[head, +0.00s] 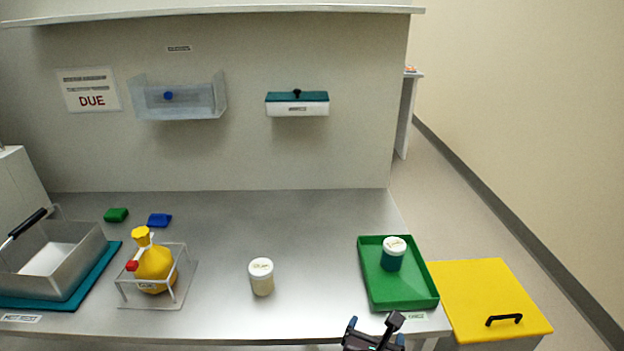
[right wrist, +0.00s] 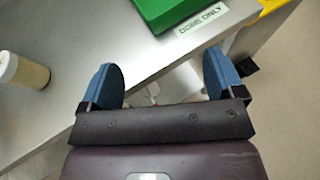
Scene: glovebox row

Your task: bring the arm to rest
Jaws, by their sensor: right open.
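My right gripper (head: 374,335) shows at the bottom edge of the head view, just in front of the bench's front edge and below the green tray. In the right wrist view its two blue fingers (right wrist: 163,82) are wide apart with nothing between them. The bench edge and the floor show beyond the fingers. My left gripper is in neither view.
A green tray (head: 372,290) holds a teal jar with a white lid (head: 393,254). A cream jar (head: 261,277) stands mid-bench. A yellow flask (head: 154,265) sits in a wire rack, left. A metal bin (head: 78,262) is far left. A yellow-topped cabinet (head: 470,290) stands right.

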